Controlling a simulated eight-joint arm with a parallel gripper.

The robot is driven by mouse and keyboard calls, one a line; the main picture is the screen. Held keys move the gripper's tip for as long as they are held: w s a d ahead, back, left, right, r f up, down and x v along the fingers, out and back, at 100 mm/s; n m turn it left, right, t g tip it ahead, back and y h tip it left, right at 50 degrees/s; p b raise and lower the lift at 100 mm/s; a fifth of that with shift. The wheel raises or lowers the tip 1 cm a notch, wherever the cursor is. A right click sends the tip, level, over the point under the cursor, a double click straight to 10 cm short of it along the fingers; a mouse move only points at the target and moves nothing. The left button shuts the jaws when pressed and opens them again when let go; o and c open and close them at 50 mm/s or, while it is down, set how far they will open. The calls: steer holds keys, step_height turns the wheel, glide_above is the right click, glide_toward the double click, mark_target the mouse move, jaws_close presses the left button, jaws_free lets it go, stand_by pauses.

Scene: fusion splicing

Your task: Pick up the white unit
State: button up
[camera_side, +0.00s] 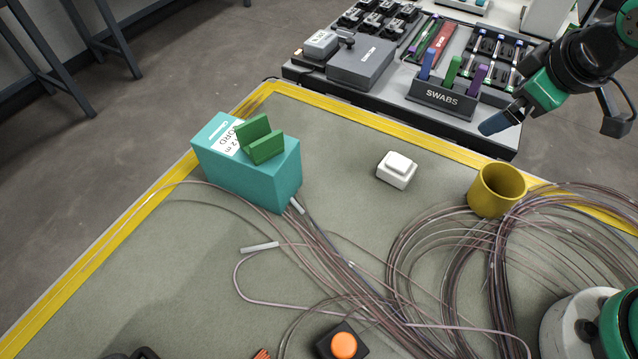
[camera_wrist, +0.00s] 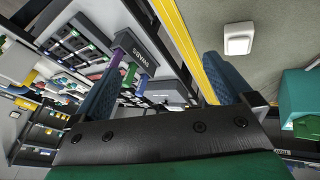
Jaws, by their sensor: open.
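The white unit (camera_side: 397,169) is a small white block with a raised top. It sits on the grey-green mat right of the teal box, and it also shows at the upper right of the wrist view (camera_wrist: 238,39). My gripper (camera_side: 497,123) is above the far right edge of the mat, up and to the right of the white unit and apart from it. In the wrist view its two blue fingers stand wide apart with nothing held between them (camera_wrist: 157,88).
A teal box (camera_side: 230,175) with a green holder stands left of the unit. A yellow cup (camera_side: 495,190) stands to its right, beside coiled cables (camera_side: 450,260). A swabs holder (camera_side: 443,97) is on the dark bench behind. The mat around the unit is clear.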

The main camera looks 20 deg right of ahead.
steer(key=w+a+f+n+h, duration=0.3)
steer(key=a+n, duration=0.2)
steer(key=n, duration=0.3)
steer(key=n+t+h, duration=0.1)
steer(key=n+h, duration=0.3)
steer(key=n, duration=0.4)
glide_above(394, 169)
steer(key=f, duration=0.4)
steer(key=shift+w+d+f, duration=0.15)
steer(key=shift+w+f, duration=0.05)
steer(key=shift+w, duration=0.15)
steer(key=s+a+f+n+h, duration=0.1)
steer(key=s+a+f+n+t+h, duration=0.1)
steer(key=a+f+n, duration=0.1)
steer(key=shift+s+t, duration=0.25)
steer(key=shift+t, duration=0.05)
steer(key=shift+s+a+f+n+h, duration=0.15)
steer(key=shift+s+f+n+h, duration=0.2)
steer(key=shift+n, duration=0.15)
steer(key=shift+x, duration=2.7)
steer(key=c, duration=1.3)
steer(key=shift+r, duration=0.1)
